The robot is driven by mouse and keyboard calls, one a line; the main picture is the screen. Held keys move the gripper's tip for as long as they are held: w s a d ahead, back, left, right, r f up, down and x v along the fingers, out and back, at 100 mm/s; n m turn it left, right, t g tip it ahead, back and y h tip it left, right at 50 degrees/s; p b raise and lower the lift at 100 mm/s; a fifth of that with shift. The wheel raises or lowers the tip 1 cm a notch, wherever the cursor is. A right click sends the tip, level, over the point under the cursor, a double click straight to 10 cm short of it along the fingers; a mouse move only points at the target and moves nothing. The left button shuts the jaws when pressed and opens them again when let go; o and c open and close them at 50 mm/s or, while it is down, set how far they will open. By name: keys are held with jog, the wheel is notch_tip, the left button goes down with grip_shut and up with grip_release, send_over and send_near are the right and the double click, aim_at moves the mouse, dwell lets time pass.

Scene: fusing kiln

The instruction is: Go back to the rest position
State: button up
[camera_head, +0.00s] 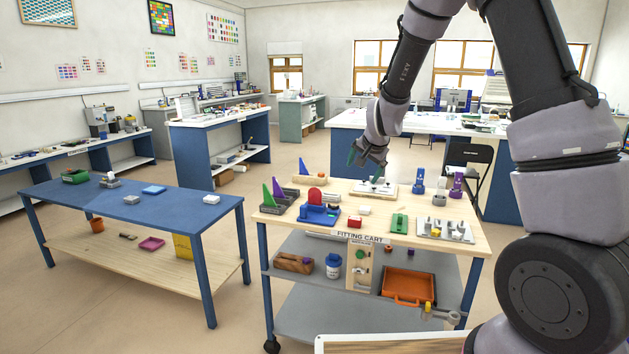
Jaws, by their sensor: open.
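My gripper (369,157) hangs from my arm above the far middle of the wooden top of the fitting cart (335,228). Its jaws are open, with green fingertips pointing down and left. Below it on the cart top lies a white plate (373,188) with small dark parts. I cannot tell whether the fingers touch anything there; no object shows between them. My arm rises from the gripper to the top of the picture and comes down along the right side.
The cart top carries a blue holder (319,214), a green block (398,223), a grey tray (445,232) and purple and blue pieces. A blue table (135,205) stands at left. A white-topped bench (420,123) and a black chair (470,155) stand behind. Floor shows between table and cart.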

jog(key=s+d+r+n+y, duration=0.1)
jog(key=s+d+r, duration=0.2)
jog(key=s+r, duration=0.45)
jog(key=s+d+r+n+y, duration=0.1)
jog(key=s+d+r, duration=0.2)
jog(key=s+r, duration=0.5)
jog(key=s+d+r, duration=0.2)
jog(key=s, duration=0.7)
jog(key=s+d+r+n+g+h, duration=0.1)
jog(key=s+d+r, duration=0.1)
jog(key=s, duration=0.7)
jog(key=shift+s+d+r, duration=0.15)
jog(key=shift+s+r, duration=0.1)
jog(key=shift+r, duration=0.25)
